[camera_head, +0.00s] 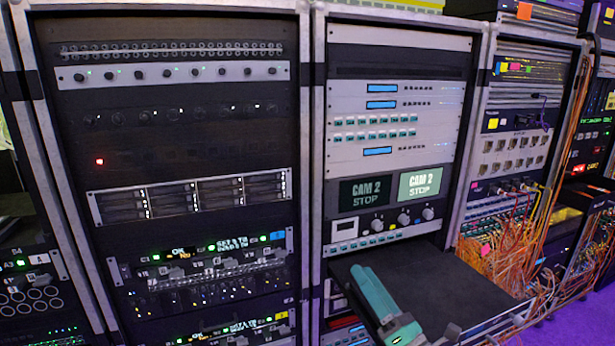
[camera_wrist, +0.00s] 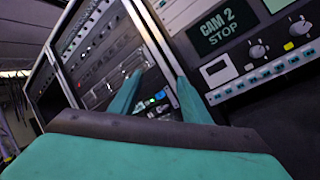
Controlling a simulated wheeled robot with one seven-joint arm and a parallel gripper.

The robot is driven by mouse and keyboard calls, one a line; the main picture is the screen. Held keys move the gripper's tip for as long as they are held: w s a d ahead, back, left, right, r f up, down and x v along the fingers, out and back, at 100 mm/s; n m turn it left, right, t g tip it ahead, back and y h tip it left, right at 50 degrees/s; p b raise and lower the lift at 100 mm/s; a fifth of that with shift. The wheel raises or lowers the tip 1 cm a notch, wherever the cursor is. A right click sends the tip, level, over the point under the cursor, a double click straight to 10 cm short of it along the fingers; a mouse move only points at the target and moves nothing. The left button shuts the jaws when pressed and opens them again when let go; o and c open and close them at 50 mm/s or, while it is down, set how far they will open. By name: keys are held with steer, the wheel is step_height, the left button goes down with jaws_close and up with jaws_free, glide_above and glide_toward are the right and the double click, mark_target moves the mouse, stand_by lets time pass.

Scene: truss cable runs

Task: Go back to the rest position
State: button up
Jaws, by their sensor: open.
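My gripper (camera_head: 378,298) shows at the lower middle of the head view as a teal piece. It is in front of the middle rack, over the left part of a dark pull-out shelf (camera_head: 450,290). In the wrist view my gripper (camera_wrist: 160,88) has its two teal fingers spread apart, with nothing between them. The racks stand behind the fingers there. Most of my arm is outside the head view.
The middle rack carries two "CAM 2 STOP" screens (camera_head: 366,193) with knobs below. The left rack (camera_head: 185,130) holds rows of modules. Orange cables (camera_head: 510,255) hang in a tangle at the right rack, close to the shelf's right edge.

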steer(key=s+a+f+m+t+h, duration=0.3)
steer(key=s+a+m+t+h, duration=0.3)
steer(key=a+m, duration=0.5)
steer(key=s+a+f+m+g+h, duration=0.25)
steer(key=s+f+m+h, duration=0.8)
steer(key=m, duration=0.65)
steer(key=s+f+m+g+y, duration=0.1)
steer(key=s+f+m+g, duration=0.1)
steer(key=s+f, duration=0.3)
steer(key=s+f+m+g+y, duration=0.2)
steer(key=s+f, duration=0.4)
steer(key=s, duration=0.8)
steer(key=s+f+m+g+y, duration=0.1)
steer(key=s+f+g, duration=0.3)
steer(key=s, duration=0.6)
steer(key=shift+s+d+f+m, duration=0.15)
steer(key=shift+f+m, duration=0.35)
steer(key=shift+f, duration=0.25)
steer(key=shift+y, duration=0.25)
steer(key=shift+c, duration=0.3)
